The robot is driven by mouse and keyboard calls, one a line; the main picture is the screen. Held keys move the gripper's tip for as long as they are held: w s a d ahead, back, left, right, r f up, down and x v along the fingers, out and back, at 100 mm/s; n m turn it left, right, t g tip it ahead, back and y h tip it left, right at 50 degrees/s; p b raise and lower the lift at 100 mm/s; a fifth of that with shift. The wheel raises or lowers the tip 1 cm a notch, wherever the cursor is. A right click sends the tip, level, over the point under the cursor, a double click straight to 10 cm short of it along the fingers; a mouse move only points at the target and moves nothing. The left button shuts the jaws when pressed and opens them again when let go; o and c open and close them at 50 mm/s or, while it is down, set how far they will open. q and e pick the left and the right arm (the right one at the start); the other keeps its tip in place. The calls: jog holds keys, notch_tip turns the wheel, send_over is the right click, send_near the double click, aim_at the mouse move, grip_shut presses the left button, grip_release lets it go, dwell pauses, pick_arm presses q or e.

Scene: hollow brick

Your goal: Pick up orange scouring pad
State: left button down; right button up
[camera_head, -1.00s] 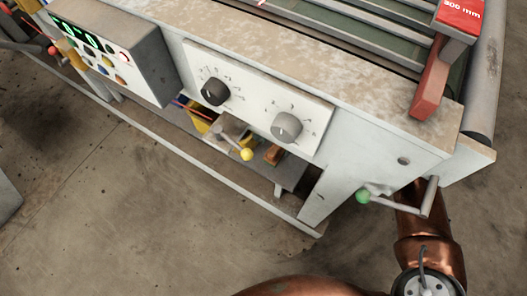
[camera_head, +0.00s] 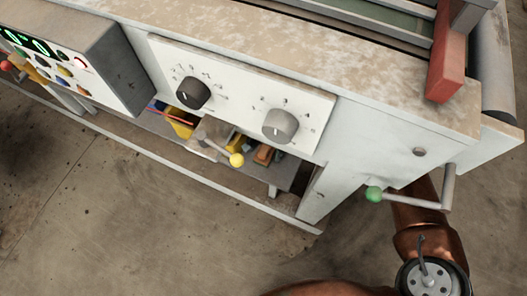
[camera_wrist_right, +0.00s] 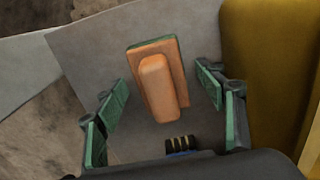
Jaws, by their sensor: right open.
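The orange scouring pad (camera_wrist_right: 157,82) lies on a grey surface in the right wrist view. It is an orange block with a raised orange grip and a green layer along its far edge. My right gripper (camera_wrist_right: 163,88) is open, with green-padded fingers on both sides of the pad and gaps between. Nothing is held. In the head view a small orange-brown item (camera_head: 263,154) shows on the shelf under the machine; I cannot tell if it is the pad. My right gripper is hidden there; only my copper arm shows. My left gripper is not in view.
A yellow object (camera_wrist_right: 270,70) stands close right of the gripper. A dark item with a blue part (camera_wrist_right: 180,145) lies near the wrist. The machine's dial panel (camera_head: 235,95) overhangs the shelf. A yellow-knobbed lever (camera_head: 237,160) and green-knobbed crank (camera_head: 374,194) stick out in front.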

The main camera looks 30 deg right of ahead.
jog(key=shift+c, duration=0.2)
jog(key=c, duration=1.2)
jog(key=shift+c, duration=0.3)
